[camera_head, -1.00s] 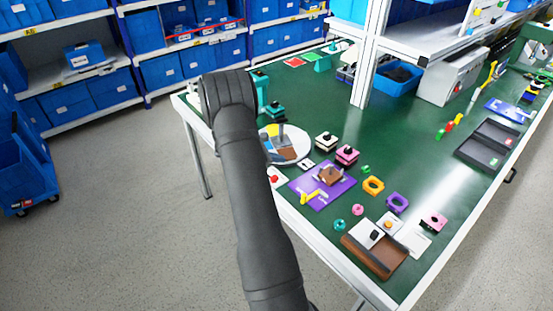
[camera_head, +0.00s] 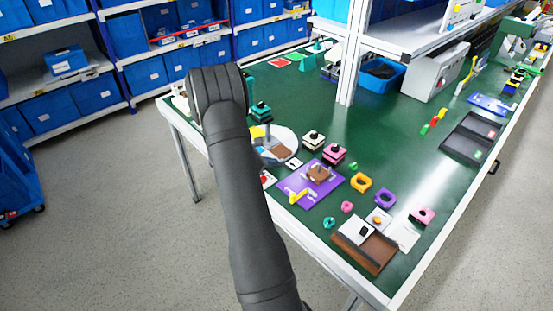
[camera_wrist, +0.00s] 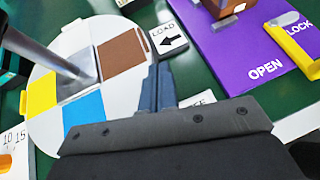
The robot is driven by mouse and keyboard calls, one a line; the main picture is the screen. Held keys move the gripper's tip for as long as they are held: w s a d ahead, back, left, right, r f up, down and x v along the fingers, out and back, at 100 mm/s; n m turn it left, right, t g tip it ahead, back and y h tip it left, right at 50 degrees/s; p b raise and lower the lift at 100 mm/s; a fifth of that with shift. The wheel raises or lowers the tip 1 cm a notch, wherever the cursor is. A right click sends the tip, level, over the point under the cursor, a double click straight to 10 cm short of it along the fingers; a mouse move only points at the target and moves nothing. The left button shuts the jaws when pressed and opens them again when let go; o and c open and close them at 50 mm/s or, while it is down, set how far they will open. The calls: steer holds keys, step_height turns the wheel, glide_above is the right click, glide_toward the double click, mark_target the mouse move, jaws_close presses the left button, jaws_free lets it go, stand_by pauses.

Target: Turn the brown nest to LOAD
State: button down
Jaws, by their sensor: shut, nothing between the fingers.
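The round pale turntable (camera_wrist: 85,30) fills the left of the wrist view and shows partly behind my arm in the head view (camera_head: 290,138). Its brown nest (camera_wrist: 122,52) is at its upper right, beside the white LOAD card (camera_wrist: 168,38), whose arrow points left toward the disc. Exact alignment is hard to tell. Yellow (camera_wrist: 42,95) and blue (camera_wrist: 84,110) nests are at the left and bottom. A grey post (camera_wrist: 45,50) rises near the middle. My gripper (camera_wrist: 158,85) is shut and empty, its fingers by the disc's right edge below the card; contact is unclear.
A purple OPEN/LOCK plate (camera_wrist: 235,50) with a yellow handle (camera_wrist: 290,45) lies right of the turntable. Another card (camera_wrist: 200,98) is partly hidden by my gripper. Pink, orange and purple parts lie farther right.

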steer(key=v, duration=0.3)
steer(key=s+v, duration=0.1)
steer(key=v, duration=0.3)
steer(key=s+d+v, duration=0.1)
steer(key=v, duration=0.2)
steer(key=shift+s+a, duration=0.15)
steer(key=shift+a, duration=0.15)
steer(key=x, duration=0.3)
steer(key=w+x, duration=0.1)
steer(key=x, duration=0.2)
steer(key=a+x, duration=0.1)
steer(key=x, duration=0.2)
steer(key=shift+w+d+f, duration=0.1)
steer(key=shift+w+f, duration=0.05)
steer(key=shift+w, duration=0.1)
steer(key=w+d, duration=0.3)
steer(key=shift+w+d+f, duration=0.15)
steer(key=shift+a, duration=0.45)
